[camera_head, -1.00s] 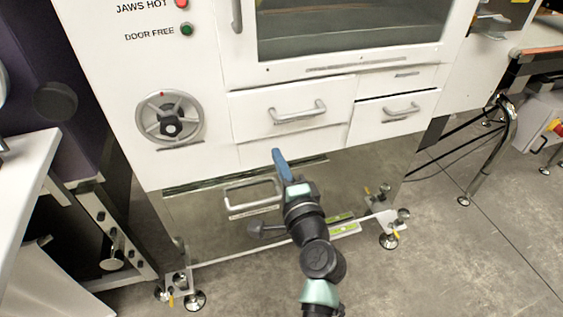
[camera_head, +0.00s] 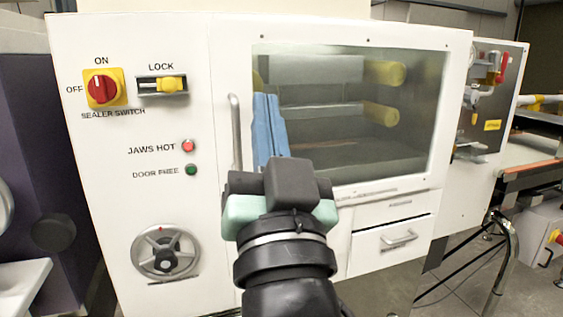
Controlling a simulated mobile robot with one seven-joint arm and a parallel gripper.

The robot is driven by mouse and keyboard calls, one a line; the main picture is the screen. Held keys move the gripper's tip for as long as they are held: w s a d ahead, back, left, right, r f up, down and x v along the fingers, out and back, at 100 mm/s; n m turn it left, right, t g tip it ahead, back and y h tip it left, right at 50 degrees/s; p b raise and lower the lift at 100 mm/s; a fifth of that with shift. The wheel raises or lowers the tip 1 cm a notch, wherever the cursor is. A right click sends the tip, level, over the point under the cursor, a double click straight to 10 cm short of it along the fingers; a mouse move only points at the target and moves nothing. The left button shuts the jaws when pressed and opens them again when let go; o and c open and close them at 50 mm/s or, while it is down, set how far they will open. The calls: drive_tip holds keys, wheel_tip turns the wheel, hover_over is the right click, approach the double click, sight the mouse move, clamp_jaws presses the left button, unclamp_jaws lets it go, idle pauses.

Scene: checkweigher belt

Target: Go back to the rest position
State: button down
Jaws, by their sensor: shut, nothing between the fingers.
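My gripper (camera_head: 267,98) is raised in front of the white machine (camera_head: 225,60), its two blue fingers pointing up and lying together, shut and empty. They overlap the left part of the glass window (camera_head: 345,125) in the picture, just right of the vertical door handle (camera_head: 235,130). I cannot tell how far they are from the glass.
The machine front carries a red rotary switch (camera_head: 103,88), a yellow lock slide (camera_head: 165,85), a red lamp (camera_head: 188,146), a green lamp (camera_head: 191,170) and a handwheel (camera_head: 166,252). A drawer (camera_head: 392,243) sits lower right. A tubular metal frame (camera_head: 497,265) stands at right.

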drive_tip(key=s+d+r+n+t+h, duration=0.15)
drive_tip(key=s+r+t+h, duration=0.25)
drive_tip(key=s+r, duration=0.6)
wheel_tip(320, 180, up, 22)
drive_tip(key=p, duration=2.4)
drive_tip(key=shift+w+r+g+y, duration=0.2)
drive_tip(key=shift+w+g+y, duration=0.1)
drive_tip(key=shift+w+g, duration=0.1)
drive_tip(key=shift+a, duration=0.1)
